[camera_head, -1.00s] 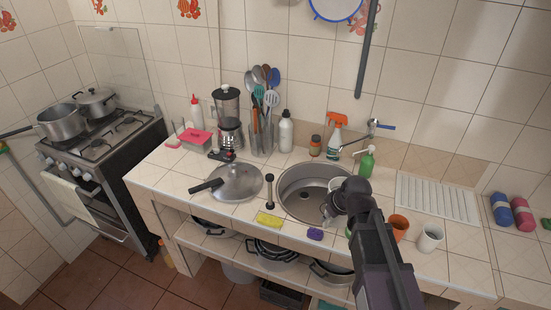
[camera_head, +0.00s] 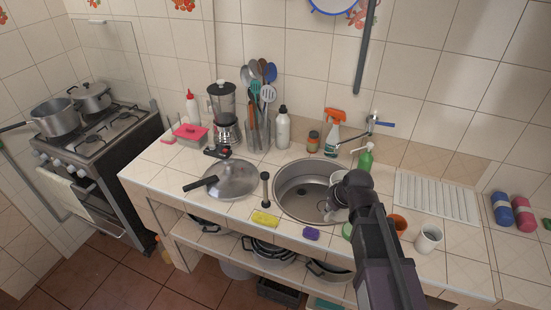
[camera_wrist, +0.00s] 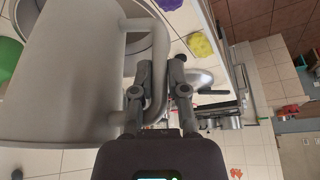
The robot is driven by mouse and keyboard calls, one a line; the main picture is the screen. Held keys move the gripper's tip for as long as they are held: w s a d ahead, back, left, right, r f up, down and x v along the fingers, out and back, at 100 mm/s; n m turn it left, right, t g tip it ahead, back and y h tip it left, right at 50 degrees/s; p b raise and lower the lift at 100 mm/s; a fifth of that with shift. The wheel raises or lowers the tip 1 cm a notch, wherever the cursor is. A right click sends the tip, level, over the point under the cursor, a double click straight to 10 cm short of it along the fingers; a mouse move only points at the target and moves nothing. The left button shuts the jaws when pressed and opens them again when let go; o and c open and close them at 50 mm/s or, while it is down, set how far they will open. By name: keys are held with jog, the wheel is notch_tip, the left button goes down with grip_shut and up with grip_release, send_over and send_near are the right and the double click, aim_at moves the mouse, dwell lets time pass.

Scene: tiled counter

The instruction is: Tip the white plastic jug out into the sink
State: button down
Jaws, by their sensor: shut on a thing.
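The white plastic jug (camera_wrist: 75,80) fills the left of the wrist view and looks grey there. My gripper (camera_wrist: 163,75) is shut on its handle. In the head view my gripper (camera_head: 337,212) is over the right side of the round steel sink (camera_head: 290,192), and my arm hides most of the jug. A small pale part of the jug (camera_head: 338,182) shows just above the gripper. I cannot tell how far the jug is tilted or see its contents. The sink rim also shows behind the jug in the wrist view (camera_wrist: 160,45).
An orange cup (camera_head: 398,223) and a white cup (camera_head: 428,239) stand right of my arm. A green soap bottle (camera_head: 366,160) and the tap (camera_head: 372,124) are behind the sink. A yellow sponge (camera_head: 264,219), a purple sponge (camera_head: 311,234) and a pan lid (camera_head: 231,181) lie in front and left.

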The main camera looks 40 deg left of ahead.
jog(key=w+a+m+t+h, duration=0.1)
jog(key=w+a+m, duration=0.3)
jog(key=a, duration=0.5)
jog(key=w+a+f+m+t+h+b, duration=0.1)
jog(key=w+a+m, duration=0.3)
jog(key=a, duration=0.6)
jog(key=w+a+f+m+t+h+b, duration=0.1)
jog(key=w+a+m, duration=0.4)
jog(key=a, duration=0.5)
jog(key=shift+a+f+m+h, duration=0.25)
jog(key=shift+m+h, duration=0.25)
jog(key=shift+h, duration=0.1)
jog(key=shift+d+b, duration=0.15)
jog(key=shift+b, duration=0.15)
jog(key=w+d+r+m+g+y+b, duration=0.1)
jog(key=d+m+y+b, duration=0.1)
jog(key=d+y, duration=0.5)
jog(key=shift+w+d+r+y+b, duration=0.15)
jog(key=shift+w+r+y+b, duration=0.15)
jog(key=shift+y+b, duration=0.65)
jog(key=shift+w+d+y, duration=0.1)
jog(key=shift+d+y, duration=0.25)
jog(key=shift+y, duration=0.3)
